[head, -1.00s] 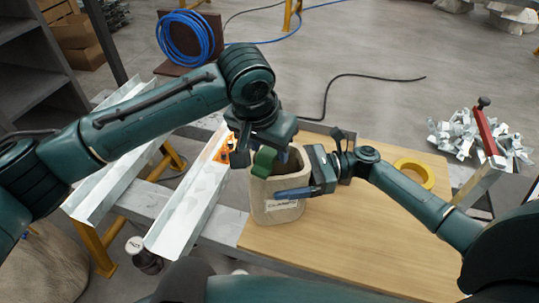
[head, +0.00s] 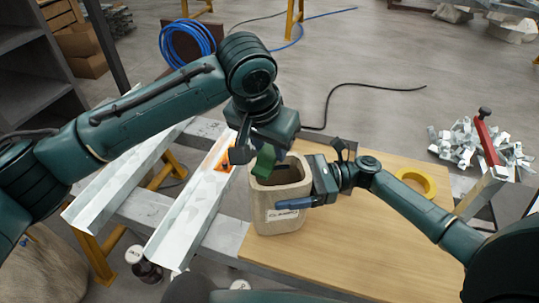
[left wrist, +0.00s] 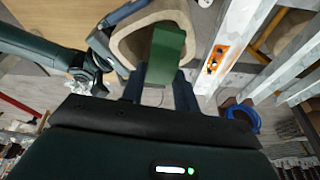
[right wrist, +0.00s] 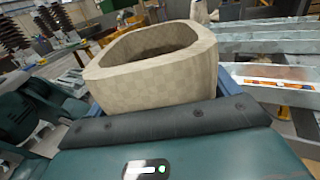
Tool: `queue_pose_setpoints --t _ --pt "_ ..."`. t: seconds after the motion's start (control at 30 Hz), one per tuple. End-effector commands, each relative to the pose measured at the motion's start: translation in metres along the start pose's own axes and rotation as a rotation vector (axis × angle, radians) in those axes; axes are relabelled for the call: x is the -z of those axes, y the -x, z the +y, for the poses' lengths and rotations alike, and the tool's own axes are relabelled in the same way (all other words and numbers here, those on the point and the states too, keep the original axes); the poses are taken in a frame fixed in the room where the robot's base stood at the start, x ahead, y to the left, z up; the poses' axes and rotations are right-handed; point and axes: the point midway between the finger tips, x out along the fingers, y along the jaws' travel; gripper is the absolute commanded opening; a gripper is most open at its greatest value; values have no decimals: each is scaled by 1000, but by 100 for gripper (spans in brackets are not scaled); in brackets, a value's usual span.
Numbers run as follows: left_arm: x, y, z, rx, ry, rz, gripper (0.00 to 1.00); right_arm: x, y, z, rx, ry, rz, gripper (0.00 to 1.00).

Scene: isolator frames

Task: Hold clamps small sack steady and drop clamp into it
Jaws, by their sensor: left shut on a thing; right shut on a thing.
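My left gripper (head: 258,150) is shut on a green clamp (head: 263,162), which hangs over the far left part of the sack's opening. The left wrist view shows the clamp (left wrist: 166,52) in front of the sack's rim (left wrist: 127,42).
A yellow tape roll (head: 416,181) lies on the board (head: 370,240). Metal channels (head: 190,215) lie to the left. A pile of metal parts (head: 468,145) and a red-handled tool (head: 487,132) are at right. A blue hose coil (head: 187,42) stands behind.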

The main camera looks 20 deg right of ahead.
Motion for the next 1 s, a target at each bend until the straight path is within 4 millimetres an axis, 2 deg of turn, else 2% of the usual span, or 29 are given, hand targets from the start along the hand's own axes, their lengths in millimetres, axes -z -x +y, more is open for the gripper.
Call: queue_pose_setpoints --t 0.03,0.2,0.4,1.0 --pt "5 12 0 1 -1 7 0 0 0 0 0 0 0 62" --pt "15 44 1 0 -2 5 0 0 0 0 0 0 0 62" --pt "21 66 0 0 -1 3 0 0 0 0 0 0 0 62" --pt "22 73 0 0 -1 1 0 0 0 0 0 0 0 62"
